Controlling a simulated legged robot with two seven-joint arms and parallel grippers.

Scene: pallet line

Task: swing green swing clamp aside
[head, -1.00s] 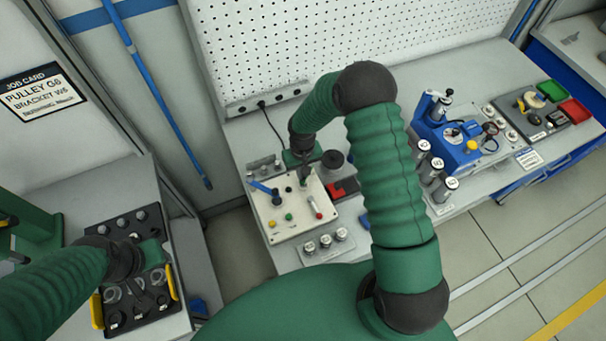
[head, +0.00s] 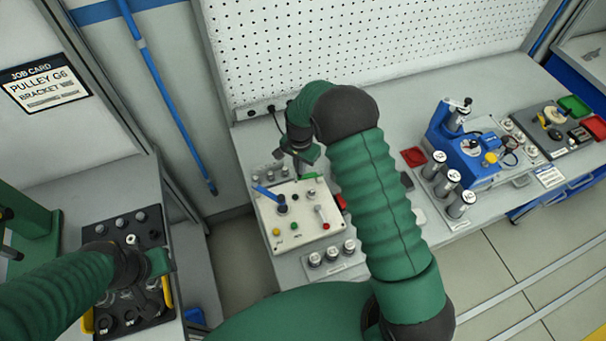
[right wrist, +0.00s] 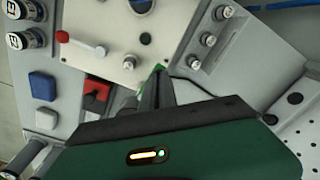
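A cream fixture plate (head: 268,214) stands on the bench in the head view. A small green piece (head: 309,176), likely the green swing clamp, shows at the plate's back edge. It also shows in the right wrist view (right wrist: 160,68), just at my fingertips. My right gripper (head: 300,168) is above that edge; its two fingers look close together in the right wrist view. Whether the green piece is between them is hidden. A blue handle (head: 265,192) and a red-tipped lever (head: 320,212) are on the plate. My left gripper (head: 150,270) is over the dark tray; its fingers are unclear.
The dark tray (head: 147,228) with round parts is at the left. Several silver cylinders (head: 330,253) stand in front of the plate. A blue press (head: 482,168) and a red tray (head: 413,157) are to the right. A perforated panel (head: 370,45) stands behind.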

